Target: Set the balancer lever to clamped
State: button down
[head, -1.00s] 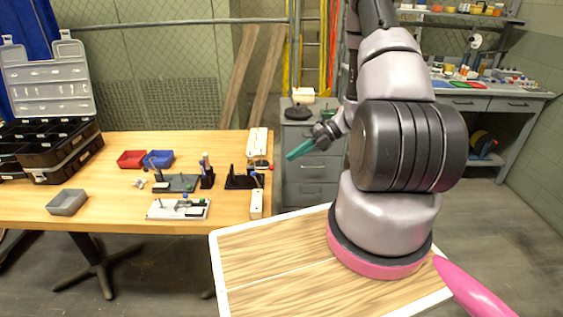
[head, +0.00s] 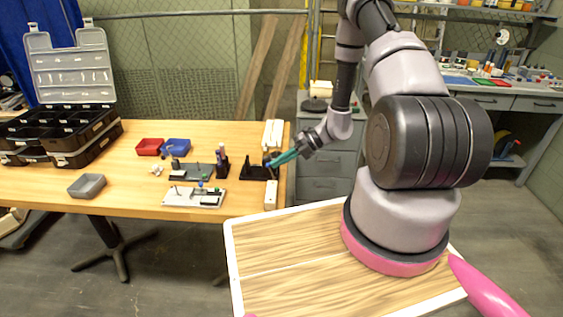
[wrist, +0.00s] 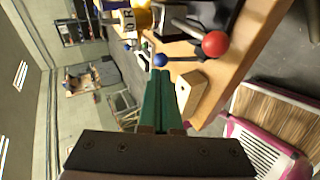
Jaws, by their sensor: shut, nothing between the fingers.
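My gripper (head: 272,163) has teal fingers, pressed together and empty, over the right end of the workbench. In the wrist view the fingertips (wrist: 158,73) are right by a blue ball knob (wrist: 160,60) on a dark rod; I cannot tell whether they touch. A red ball knob (wrist: 215,44) on a grey rod is just to the right. The black stand (head: 256,173) is beside the fingers in the head view. I cannot tell for sure which knob belongs to the balancer lever, nor its marked positions.
A cream block (wrist: 191,94) stands close to the fingers; it also shows at the workbench's (head: 130,200) right edge (head: 271,195). A white fixture plate (head: 195,198), red bin (head: 149,147), blue bin (head: 176,146) and grey tray (head: 87,186) lie farther left. Bench space between them is partly clear.

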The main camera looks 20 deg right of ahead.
aim_at(265, 161)
jog(key=shift+w+a+r+h, duration=0.15)
jog(key=shift+a+h, duration=0.25)
jog(key=shift+h, duration=0.2)
jog(key=a+h, duration=0.1)
jog(key=h, duration=0.1)
jog(key=w+a+g+h, duration=0.1)
jog(key=a+h, duration=0.1)
jog(key=shift+a+f+m+h, duration=0.2)
jog(key=shift+a+m+h, duration=0.1)
jog(key=shift+h, duration=0.1)
jog(key=shift+w+a+f+g, duration=0.35)
jog(key=shift+a+f, duration=0.1)
jog(key=shift+a, duration=0.3)
jog(key=shift+d, duration=0.1)
jog(key=shift+s+d+f, duration=0.15)
jog(key=shift+s+d, duration=0.15)
jog(key=shift+d, duration=0.35)
